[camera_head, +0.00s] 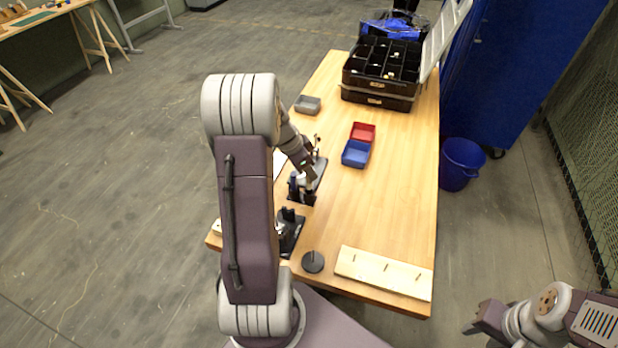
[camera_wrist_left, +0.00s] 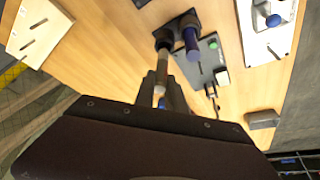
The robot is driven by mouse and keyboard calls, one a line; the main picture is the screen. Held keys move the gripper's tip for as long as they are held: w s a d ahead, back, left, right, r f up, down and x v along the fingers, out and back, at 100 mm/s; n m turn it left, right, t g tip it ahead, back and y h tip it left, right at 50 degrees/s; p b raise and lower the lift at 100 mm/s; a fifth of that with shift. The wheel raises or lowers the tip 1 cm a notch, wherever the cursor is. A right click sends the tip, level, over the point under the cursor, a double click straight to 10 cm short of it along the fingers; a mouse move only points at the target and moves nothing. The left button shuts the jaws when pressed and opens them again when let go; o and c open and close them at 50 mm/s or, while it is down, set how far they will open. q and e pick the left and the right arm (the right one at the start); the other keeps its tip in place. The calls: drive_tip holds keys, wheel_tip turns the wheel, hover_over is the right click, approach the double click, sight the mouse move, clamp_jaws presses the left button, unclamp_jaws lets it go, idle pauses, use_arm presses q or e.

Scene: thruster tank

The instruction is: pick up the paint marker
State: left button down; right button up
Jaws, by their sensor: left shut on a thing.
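The paint marker (camera_wrist_left: 162,68), a slim cylinder with a grey barrel and a dark end, shows in the left wrist view. My left gripper (camera_wrist_left: 166,97) is shut on its near end. In the head view my left gripper (camera_head: 304,177) is low over the table's left part. The marker's dark end is at a black holder (camera_wrist_left: 180,23); I cannot tell whether it is still in it. A dark blue cylinder (camera_wrist_left: 191,42) stands beside the marker. My right gripper (camera_head: 484,317) is at the lower right, off the table; its jaws are unclear.
The wooden table (camera_head: 380,212) carries a red bin (camera_head: 363,132), a blue bin (camera_head: 355,154), a grey tray (camera_head: 307,105) and a black compartment case (camera_head: 380,75). A pegged wooden board (camera_head: 384,273) and a dark round base (camera_head: 313,262) are at the front.

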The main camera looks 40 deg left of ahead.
use_arm(q)
drive_tip(key=d+r, duration=0.7)
drive_tip(key=d, duration=0.4)
drive_tip(key=shift+w+d, duration=0.15)
drive_tip(key=shift+d, duration=0.25)
